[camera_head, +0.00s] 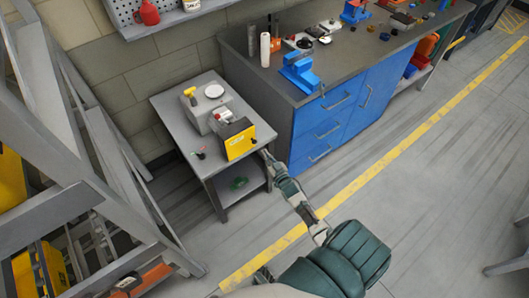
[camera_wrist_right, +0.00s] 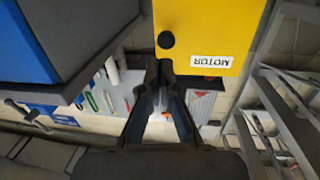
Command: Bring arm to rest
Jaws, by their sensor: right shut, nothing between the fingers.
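My right arm reaches up from the lower right in the head view, and its gripper (camera_head: 265,154) is beside the small grey table, close to the yellow panel (camera_head: 238,146) of the box there. In the right wrist view the two fingers (camera_wrist_right: 159,66) are shut together and empty. Their tips point toward the yellow panel (camera_wrist_right: 205,25), labelled MOTOR, near its black knob (camera_wrist_right: 166,40). I cannot tell whether they touch it. My left gripper is not seen.
The grey table (camera_head: 204,165) stands against the wall. A blue workbench (camera_head: 335,112) with a blue vise (camera_head: 299,74) is to its right. Grey stair-like framing (camera_head: 85,195) is at the left. The floor along the yellow line (camera_head: 385,162) is clear.

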